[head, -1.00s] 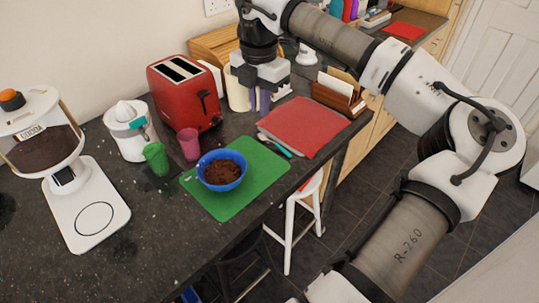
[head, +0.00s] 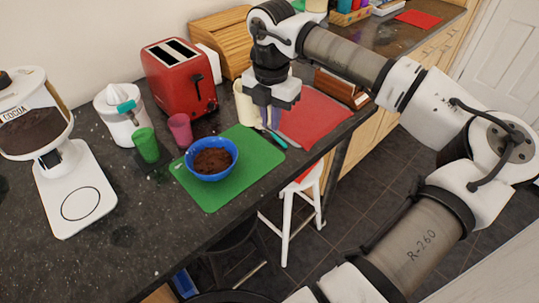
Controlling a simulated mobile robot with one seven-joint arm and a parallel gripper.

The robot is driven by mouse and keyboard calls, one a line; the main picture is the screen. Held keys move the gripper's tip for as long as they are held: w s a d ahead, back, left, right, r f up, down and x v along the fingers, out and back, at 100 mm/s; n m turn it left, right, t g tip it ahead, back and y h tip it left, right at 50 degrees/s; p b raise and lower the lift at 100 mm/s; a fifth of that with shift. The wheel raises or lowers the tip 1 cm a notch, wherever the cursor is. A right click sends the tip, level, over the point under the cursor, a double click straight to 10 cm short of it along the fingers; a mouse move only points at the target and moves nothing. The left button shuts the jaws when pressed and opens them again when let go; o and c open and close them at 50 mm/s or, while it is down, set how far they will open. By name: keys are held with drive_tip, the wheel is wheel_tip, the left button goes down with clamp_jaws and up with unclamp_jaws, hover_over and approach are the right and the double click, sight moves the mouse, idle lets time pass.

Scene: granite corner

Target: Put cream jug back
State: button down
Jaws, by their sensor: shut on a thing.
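The cream jug (head: 243,104) is a pale, tall vessel in the head view, just right of the red toaster and near the far end of the green mat. It looks roughly upright. My gripper (head: 268,118) points down at its right side, shut on it. The gripper body hides part of the jug's right side, and the exact contact is hard to see. I cannot tell whether the jug's base touches the counter.
A blue bowl of brown powder (head: 211,161) sits on the green mat (head: 230,192). Nearby are a red toaster (head: 183,85), pink cup (head: 180,130), green cup (head: 146,145), red mat (head: 312,118) and letter holder (head: 342,88). A wooden bread box (head: 222,40) stands behind.

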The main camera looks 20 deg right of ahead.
wheel_tip(320, 180, down, 11)
drive_tip(key=b, duration=0.4)
drive_tip(key=shift+f, duration=0.2)
drive_tip(key=c, duration=1.5)
unclamp_jaws()
wheel_tip(320, 180, up, 12)
drive_tip(key=shift+r+b, duration=0.2)
drive_tip(key=shift+b, duration=0.95)
